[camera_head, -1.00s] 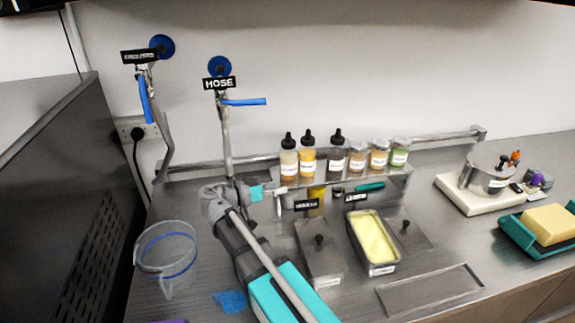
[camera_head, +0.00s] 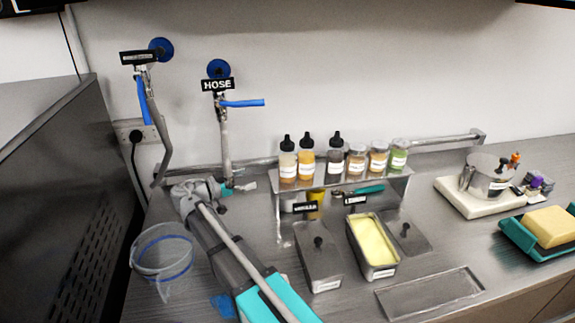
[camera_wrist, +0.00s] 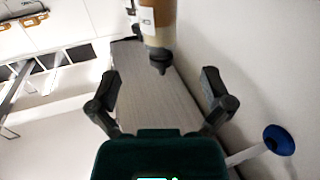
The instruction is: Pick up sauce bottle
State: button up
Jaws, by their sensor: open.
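Three squeeze bottles with black nozzle caps stand upright on the raised steel shelf (camera_head: 345,178): a pale-and-amber one (camera_head: 288,158), an orange one (camera_head: 307,156) and a dark one (camera_head: 336,155). Which is the sauce bottle I cannot tell; the labels are unreadable. My gripper (camera_head: 250,187) is low, just left of the shelf's left end. In the wrist view, my gripper (camera_wrist: 160,82) is open and empty. A tan bottle (camera_wrist: 158,30) with a white label and black nozzle appears inverted there, beyond the fingers and roughly centred between them, its far end cut off.
Jars (camera_head: 378,158) stand right of the bottles. The hose pipe (camera_head: 226,140) rises close to my gripper.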

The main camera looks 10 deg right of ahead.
aim_at(287, 165)
jog(key=shift+x, duration=4.2)
jog(key=shift+x, duration=2.6)
jog(key=c, duration=1)
jog(key=shift+o, duration=0.2)
jog(key=shift+r, duration=0.1)
